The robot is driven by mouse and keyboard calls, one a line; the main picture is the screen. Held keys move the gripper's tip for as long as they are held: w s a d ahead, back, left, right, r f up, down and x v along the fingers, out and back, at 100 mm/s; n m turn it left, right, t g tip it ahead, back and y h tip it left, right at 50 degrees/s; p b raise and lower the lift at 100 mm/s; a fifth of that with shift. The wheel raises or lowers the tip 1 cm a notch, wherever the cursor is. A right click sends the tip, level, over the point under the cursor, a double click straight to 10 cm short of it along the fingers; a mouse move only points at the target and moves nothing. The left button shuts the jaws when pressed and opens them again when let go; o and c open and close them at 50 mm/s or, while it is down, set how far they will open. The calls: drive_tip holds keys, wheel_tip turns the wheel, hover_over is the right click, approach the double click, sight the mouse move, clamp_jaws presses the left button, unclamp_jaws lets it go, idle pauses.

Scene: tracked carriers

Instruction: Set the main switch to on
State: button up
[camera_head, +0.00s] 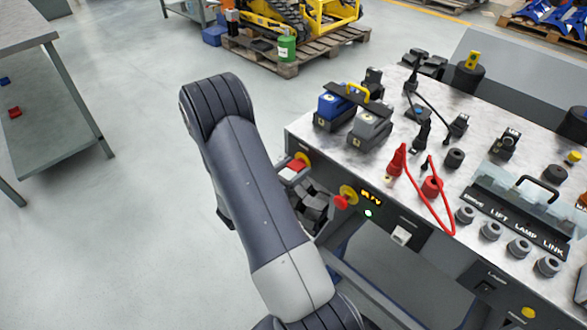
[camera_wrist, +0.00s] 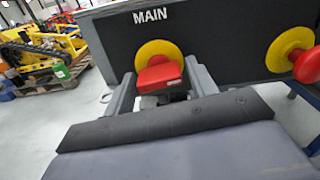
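The main switch is a red handle (camera_wrist: 160,77) on a yellow disc (camera_wrist: 152,50), below the white word MAIN on the dark front panel in the wrist view. The handle lies roughly level across the picture, slightly tilted. My gripper (camera_wrist: 162,82) has its two grey fingers apart, one at each side of the handle, with narrow gaps showing; firm contact does not show. In the head view the red handle (camera_head: 293,169) is at the bench's left front, and my gripper (camera_head: 314,205) is beside it, partly hidden by my arm.
A red knob on a yellow disc (camera_wrist: 290,46) sits to the right of the main switch. The bench top (camera_head: 335,150) carries battery-like blocks, a red cable and a lidded box. A lit display (camera_head: 371,197) and a green lamp (camera_head: 368,213) show on the panel.

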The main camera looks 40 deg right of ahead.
drive_tip(key=c, duration=0.7)
drive_tip(key=shift+f+m+b, duration=0.1)
drive_tip(key=shift+m+b, duration=0.3)
drive_tip(key=shift+b, duration=0.2)
drive_tip(key=shift+m, duration=0.4)
drive_tip(key=o, duration=1)
drive_tip(key=shift+c, duration=0.2)
drive_tip(key=shift+a, duration=0.1)
drive_tip(key=a, duration=1)
drive_tip(key=shift+s+a, duration=0.35)
drive_tip(key=shift+s, duration=0.05)
